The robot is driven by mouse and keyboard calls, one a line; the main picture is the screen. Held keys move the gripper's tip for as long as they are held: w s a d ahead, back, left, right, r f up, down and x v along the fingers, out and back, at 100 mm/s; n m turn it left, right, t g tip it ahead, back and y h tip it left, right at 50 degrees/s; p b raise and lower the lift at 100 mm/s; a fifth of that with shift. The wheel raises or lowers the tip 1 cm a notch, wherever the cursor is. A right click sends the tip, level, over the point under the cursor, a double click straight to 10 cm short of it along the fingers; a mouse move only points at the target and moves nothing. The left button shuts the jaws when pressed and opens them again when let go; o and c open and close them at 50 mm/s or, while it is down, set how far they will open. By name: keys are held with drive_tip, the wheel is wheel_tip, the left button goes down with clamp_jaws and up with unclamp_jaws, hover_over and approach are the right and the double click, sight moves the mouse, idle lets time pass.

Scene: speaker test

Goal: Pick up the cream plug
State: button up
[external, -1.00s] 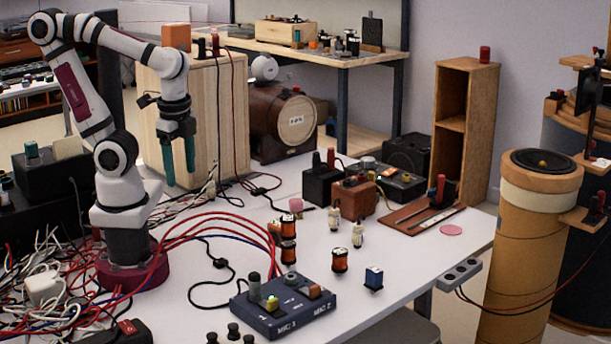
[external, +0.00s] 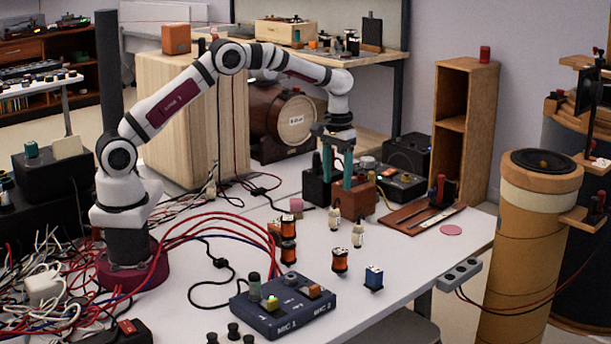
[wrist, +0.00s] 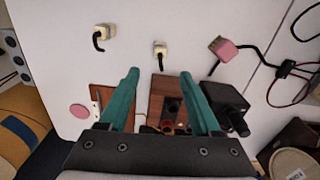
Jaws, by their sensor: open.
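Two cream plugs stand on the white table in the external view: one at the left (external: 334,220) and one nearer the front right (external: 357,236). Both show in the wrist view, one straight beyond the fingertips (wrist: 160,49) and one farther off to the left (wrist: 104,31); each has a dark lead or tip. My gripper (external: 337,184) points down with its green fingers apart and empty. It hangs in front of or over the brown wooden box (external: 367,201), behind the cream plugs. In the wrist view my gripper (wrist: 160,74) is open, with the box partly between its fingers.
A pink plug (external: 296,205) lies left of the cream plugs. Copper coils (external: 340,261), a blue coil (external: 374,278) and a blue mic box (external: 283,308) stand in front. A black box (external: 320,188) adjoins the brown box. A pink disc (external: 451,230) lies at the right.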

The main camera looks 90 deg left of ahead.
sight(334, 208)
drive_tip(key=f, duration=0.8)
drive_tip(key=shift+s+d+f, duration=0.25)
drive_tip(key=shift+f, duration=0.15)
clamp_jaws()
